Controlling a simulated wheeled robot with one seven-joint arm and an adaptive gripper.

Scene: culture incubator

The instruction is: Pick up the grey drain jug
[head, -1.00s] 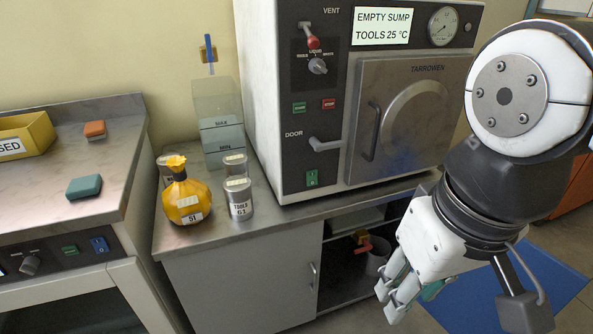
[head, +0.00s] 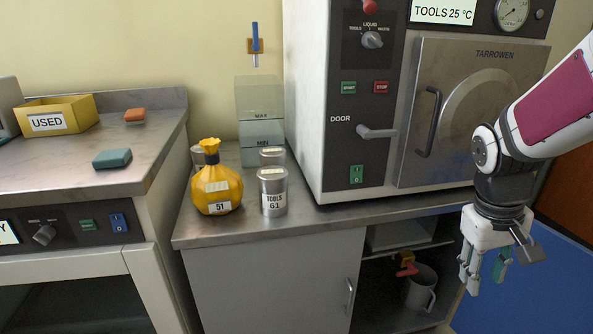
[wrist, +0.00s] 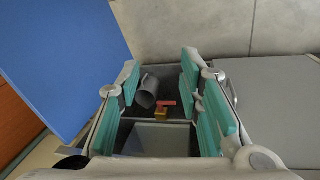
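The grey drain jug (head: 418,288) stands upright in the open cupboard bay under the steriliser, its handle to the right in the head view. In the wrist view the jug (wrist: 149,92) shows between the fingers, towards the left ones. My gripper (head: 486,280) is open and empty, pointing down in front and to the right of the bay, apart from the jug. The teal finger pads are spread wide in the wrist view (wrist: 160,78).
A red-handled valve with a yellow part (head: 406,264) sits just above and beside the jug. A shelf (head: 400,236) lies above. A closed grey cupboard door (head: 270,285) is at left. The steel worktop (head: 335,213) overhangs the bay. A blue mat (head: 545,285) covers floor at right.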

